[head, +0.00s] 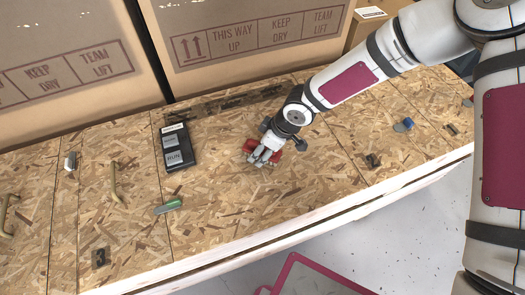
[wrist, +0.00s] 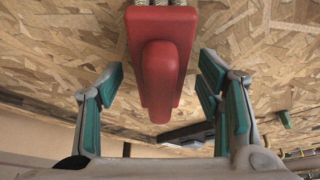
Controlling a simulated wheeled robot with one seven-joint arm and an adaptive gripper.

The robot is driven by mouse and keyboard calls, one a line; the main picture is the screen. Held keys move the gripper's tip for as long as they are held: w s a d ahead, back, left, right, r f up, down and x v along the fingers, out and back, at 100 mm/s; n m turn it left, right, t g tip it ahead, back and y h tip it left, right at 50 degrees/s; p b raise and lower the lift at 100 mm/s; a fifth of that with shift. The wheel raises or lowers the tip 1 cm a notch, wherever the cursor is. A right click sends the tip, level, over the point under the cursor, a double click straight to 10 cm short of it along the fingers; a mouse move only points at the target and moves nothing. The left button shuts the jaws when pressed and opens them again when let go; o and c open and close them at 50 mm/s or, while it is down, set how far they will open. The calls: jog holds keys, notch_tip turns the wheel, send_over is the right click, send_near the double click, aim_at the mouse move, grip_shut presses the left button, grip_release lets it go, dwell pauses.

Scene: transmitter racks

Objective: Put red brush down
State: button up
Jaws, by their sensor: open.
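The red brush (head: 250,146) is at the middle of the wooden board worktop, mostly hidden behind my gripper (head: 262,156) in the head view. In the wrist view the red brush (wrist: 165,62) fills the upper middle, with a little of its pale bristles at the top edge. My gripper (wrist: 162,78) is open, with teal-padded fingers on both sides of the brush and a visible gap on each side. The brush appears to rest on the board, though its contact is hidden.
A black device with grey labels (head: 178,148) lies left of my gripper. A blue item (head: 403,125) and a dark item (head: 373,160) are to the right. Large cartons (head: 245,35) stand behind.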

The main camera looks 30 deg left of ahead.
jog(key=shift+a+f, duration=0.1)
jog(key=shift+f, duration=0.15)
jog(key=c, duration=1.4)
jog(key=shift+r, duration=0.2)
